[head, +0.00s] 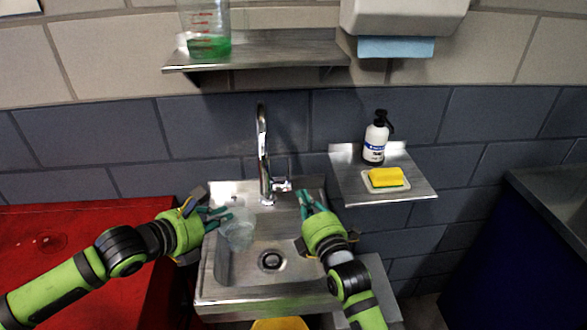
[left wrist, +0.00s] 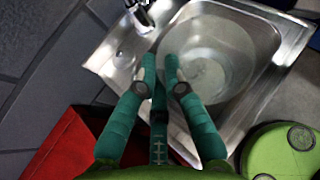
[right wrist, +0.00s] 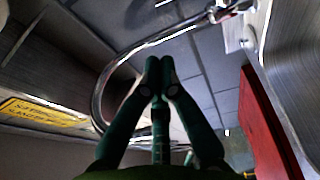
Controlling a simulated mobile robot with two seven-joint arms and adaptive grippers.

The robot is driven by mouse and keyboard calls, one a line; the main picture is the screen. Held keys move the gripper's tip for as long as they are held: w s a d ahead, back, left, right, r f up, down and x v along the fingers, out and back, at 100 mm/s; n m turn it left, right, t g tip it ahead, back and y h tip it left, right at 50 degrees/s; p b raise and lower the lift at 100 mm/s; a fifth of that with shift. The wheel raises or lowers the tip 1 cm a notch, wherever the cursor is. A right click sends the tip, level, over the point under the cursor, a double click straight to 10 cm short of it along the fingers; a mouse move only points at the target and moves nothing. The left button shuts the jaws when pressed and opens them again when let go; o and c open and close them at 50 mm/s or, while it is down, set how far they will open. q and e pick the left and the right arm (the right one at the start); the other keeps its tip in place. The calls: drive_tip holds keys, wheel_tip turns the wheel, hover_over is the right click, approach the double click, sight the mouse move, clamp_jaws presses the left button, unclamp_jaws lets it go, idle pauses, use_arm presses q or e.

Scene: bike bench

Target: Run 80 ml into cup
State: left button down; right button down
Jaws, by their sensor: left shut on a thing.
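A clear cup (head: 236,234) is over the left part of the sink basin, left of the drain. My left gripper (head: 216,217) is shut on the cup's wall; the cup also shows in the left wrist view (left wrist: 222,58). I cannot tell if it holds water. The chrome tap (head: 262,150) stands at the sink's back, with its lever (head: 282,185) at the right of its base. No stream shows from its spout. My right gripper (head: 309,197) is just right of the lever; its fingertips look together and empty in the right wrist view (right wrist: 160,64).
The steel sink (head: 222,300) has a drain at its middle. A side shelf (head: 405,192) holds a soap bottle (head: 375,140) and yellow sponge (head: 386,177). An upper shelf (head: 290,50) holds a jug with green liquid (head: 206,35). A red surface (head: 70,270) is at left.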

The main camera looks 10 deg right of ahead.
sight(290, 162)
drive_tip(key=shift+m+h, duration=0.4)
drive_tip(key=shift+m, duration=0.3)
drive_tip(key=w, duration=0.4)
drive_tip(key=w+a, duration=0.1)
drive_tip(key=w, duration=0.3)
drive_tip(key=w+f, duration=0.1)
drive_tip(key=w, duration=0.4)
drive_tip(key=shift+a, duration=0.15)
drive_tip(key=shift+w, duration=0.1)
